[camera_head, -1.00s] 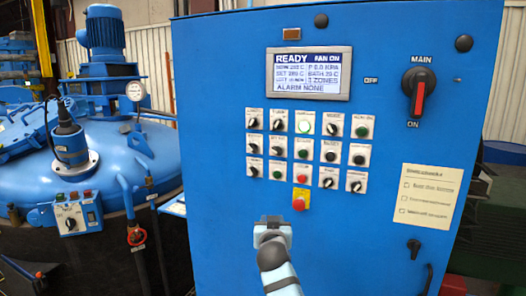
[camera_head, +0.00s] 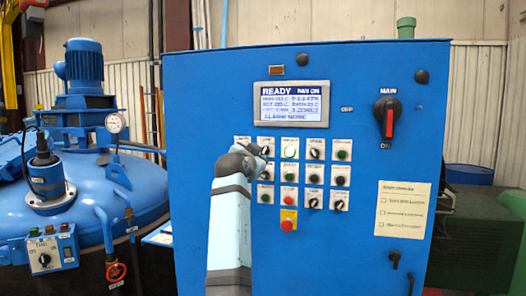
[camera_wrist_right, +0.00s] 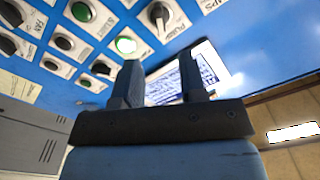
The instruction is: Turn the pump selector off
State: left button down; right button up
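The pump selector is a black knob on a white plate marked PUMP, second from the left in the top row of the blue cabinet's controls (camera_head: 267,145). It shows at the top of the right wrist view (camera_wrist_right: 157,13); its exact setting is unclear. My right gripper (camera_head: 260,156) is raised in front of the left of the control rows, close to this knob and partly covering its neighbours. In the right wrist view its two fingers (camera_wrist_right: 163,85) stand apart with nothing between them, the screen showing behind. Contact with the knob is not visible. My left gripper is not in view.
A lit green button (camera_head: 290,148) sits just right of the pump selector. Other knobs and buttons crowd the rows, with a red stop button (camera_head: 288,225) below. The screen (camera_head: 291,103) is above; the red-handled main switch (camera_head: 388,118) is at right.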

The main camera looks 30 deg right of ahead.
aim_at(264, 151)
jog(key=p+x, duration=0.1)
jog(key=x, duration=0.8)
jog(key=shift+w+d+p, duration=0.1)
jog(key=shift+w+p, duration=0.05)
jog(key=shift+p, duration=0.25)
grip_shut()
